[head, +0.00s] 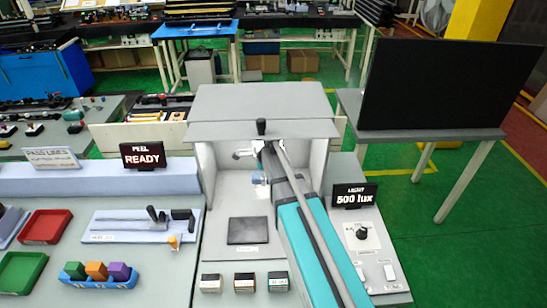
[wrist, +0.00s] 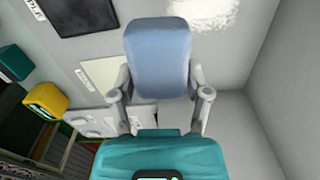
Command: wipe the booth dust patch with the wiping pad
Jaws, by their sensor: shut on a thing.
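My gripper (wrist: 160,88) is shut on the blue wiping pad (wrist: 158,58), with one finger at each side of it in the wrist view. In the head view the pad (head: 259,179) shows as a small blue shape inside the grey booth (head: 207,172), beside my arm. A bright whitish patch (wrist: 206,12) lies on the booth surface beyond the pad, apart from it in the wrist picture. I cannot tell whether this patch is dust or glare. Whether the pad touches any surface is not clear. My arm hides the right part of the booth.
A dark plate (head: 248,230) lies at the booth's front, with several small boxes (head: 244,282) before it. The booth's side walls and roof (head: 262,100) close in around my arm. A 500 lux display (head: 355,197) stands right, a READY display (head: 142,155) left.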

